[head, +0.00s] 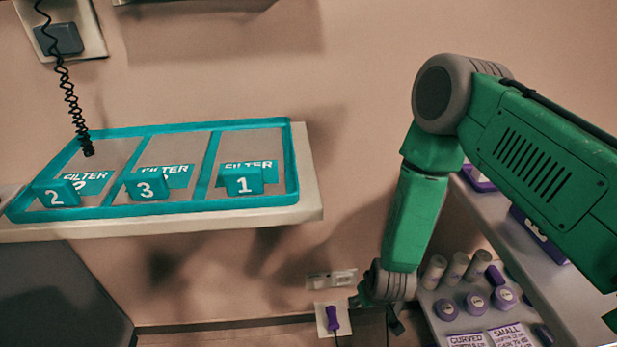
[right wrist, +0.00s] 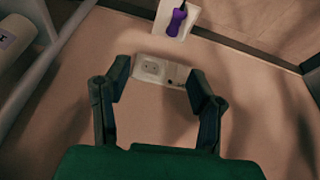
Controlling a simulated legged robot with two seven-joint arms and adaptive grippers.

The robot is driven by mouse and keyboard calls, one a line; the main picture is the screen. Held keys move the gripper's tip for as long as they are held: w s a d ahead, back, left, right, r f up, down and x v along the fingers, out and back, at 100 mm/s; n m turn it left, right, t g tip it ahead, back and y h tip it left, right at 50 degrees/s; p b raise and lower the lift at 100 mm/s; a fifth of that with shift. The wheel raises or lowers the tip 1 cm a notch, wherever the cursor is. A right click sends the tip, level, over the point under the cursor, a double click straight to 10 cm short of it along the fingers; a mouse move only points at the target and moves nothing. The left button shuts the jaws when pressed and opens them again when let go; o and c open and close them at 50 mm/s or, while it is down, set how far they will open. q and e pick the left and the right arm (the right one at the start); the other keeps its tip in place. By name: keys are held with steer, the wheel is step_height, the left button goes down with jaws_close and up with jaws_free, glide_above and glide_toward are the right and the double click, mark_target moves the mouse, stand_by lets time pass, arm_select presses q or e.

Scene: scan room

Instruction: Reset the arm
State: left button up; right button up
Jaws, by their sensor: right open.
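My right arm (head: 416,215), green with grey joints, comes in from the right in the head view. Its elbow is raised and its forearm hangs down past the edge of the shelf unit. In the right wrist view my right gripper (right wrist: 160,82) is open with nothing between its dark fingers. The fingers face the wall, with a white socket plate (right wrist: 160,72) showing between and beyond them. In the head view the gripper is mostly hidden below the wrist. My left gripper and arm are not in view.
A wall shelf (head: 310,180) at left carries a teal tray (head: 293,165) with three compartments and numbered filter blocks. A shelf unit (head: 500,215) with several bottles and purple-lidded jars stands close at right. A purple-handled tool (head: 332,318) hangs low on the wall. A coiled cord (head: 69,95) hangs at left.

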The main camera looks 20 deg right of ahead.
arm_select(q)
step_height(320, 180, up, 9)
steer(key=p, duration=0.9)
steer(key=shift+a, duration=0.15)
arm_select(e)
steer(key=s+r+n+g, duration=0.1)
steer(key=s+r, duration=0.6)
steer(key=s, duration=0.3)
steer(key=s+a+r+n+g, duration=0.1)
steer(key=s+r+g, duration=0.1)
steer(key=s+r, duration=0.6)
steer(key=shift+s+y, duration=0.4)
steer(key=shift+s, duration=0.85)
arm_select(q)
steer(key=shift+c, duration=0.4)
arm_select(e)
steer(key=shift+a, duration=0.1)
steer(key=shift+c, duration=0.3)
